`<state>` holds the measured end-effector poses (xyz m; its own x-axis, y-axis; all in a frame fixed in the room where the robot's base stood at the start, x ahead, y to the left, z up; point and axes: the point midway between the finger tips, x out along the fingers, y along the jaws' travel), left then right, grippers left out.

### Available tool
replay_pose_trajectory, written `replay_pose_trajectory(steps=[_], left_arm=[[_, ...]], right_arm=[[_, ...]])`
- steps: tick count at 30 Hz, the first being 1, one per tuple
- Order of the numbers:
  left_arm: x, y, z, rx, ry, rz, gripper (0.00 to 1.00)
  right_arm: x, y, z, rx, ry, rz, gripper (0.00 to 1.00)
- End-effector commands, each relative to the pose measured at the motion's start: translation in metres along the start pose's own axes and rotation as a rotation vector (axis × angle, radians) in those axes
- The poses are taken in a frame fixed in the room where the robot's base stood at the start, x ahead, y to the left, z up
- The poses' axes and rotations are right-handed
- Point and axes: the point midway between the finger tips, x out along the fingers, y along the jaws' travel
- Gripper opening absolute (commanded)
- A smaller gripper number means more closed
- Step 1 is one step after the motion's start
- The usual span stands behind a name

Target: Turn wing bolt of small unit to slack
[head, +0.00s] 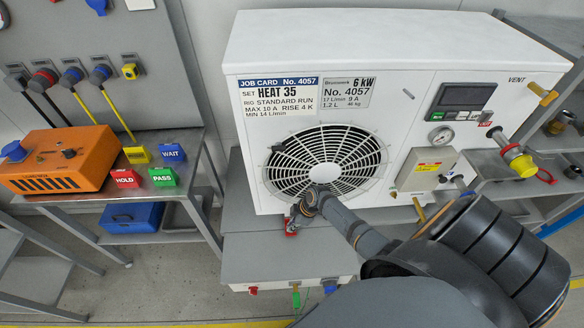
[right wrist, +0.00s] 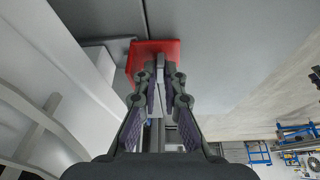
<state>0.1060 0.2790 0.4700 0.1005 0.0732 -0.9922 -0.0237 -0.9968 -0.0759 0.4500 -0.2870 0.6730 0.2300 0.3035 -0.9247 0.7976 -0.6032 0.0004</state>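The white unit (head: 390,50) with a fan grille stands on a grey bench. A small red clamp part (head: 291,226) shows under its lower front edge. My right gripper (head: 304,207) is at this edge, close to the red part and partly hidden by its own arm. In the right wrist view, a red block (right wrist: 142,53) lies beyond the fingertips. A narrow grey upright piece (right wrist: 160,66), which looks like the wing bolt, stands between the fingertips. The fingers are close together on both sides of it. My left gripper is out of view.
An orange box (head: 60,147) and several coloured signs (head: 172,153) stand on a side table at left. The bench top (head: 260,258) is mostly clear.

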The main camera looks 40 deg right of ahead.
Motion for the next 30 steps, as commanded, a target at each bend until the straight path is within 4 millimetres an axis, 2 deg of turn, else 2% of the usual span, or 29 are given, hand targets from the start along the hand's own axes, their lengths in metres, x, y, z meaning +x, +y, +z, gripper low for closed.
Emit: replay_pose_trajectory(steps=[1, 4, 12, 16, 20, 27, 30], left_arm=[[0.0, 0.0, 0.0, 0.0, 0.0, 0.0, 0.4], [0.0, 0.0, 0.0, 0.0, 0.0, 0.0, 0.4], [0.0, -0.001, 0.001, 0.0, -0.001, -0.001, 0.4], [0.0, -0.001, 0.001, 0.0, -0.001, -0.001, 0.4], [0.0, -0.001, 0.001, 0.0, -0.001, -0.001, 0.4], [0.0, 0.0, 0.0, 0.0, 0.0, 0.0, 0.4], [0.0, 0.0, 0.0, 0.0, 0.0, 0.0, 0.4]], right_arm=[[0.0, 0.0, 0.001, 0.0, -0.001, 0.0, 0.17], [0.0, 0.0, 0.0, 0.001, 0.0, 0.0, 0.3], [0.0, 0.0, 0.0, 0.001, 0.001, 0.0, 0.3], [-0.009, 0.001, 0.001, 0.0, 0.0, 0.001, 0.3], [-0.034, 0.0, 0.001, -0.004, -0.001, 0.002, 0.3], [-0.092, 0.0, 0.002, -0.004, -0.004, 0.001, 0.3], [-0.108, 0.001, 0.002, -0.002, -0.003, 0.003, 0.3]])
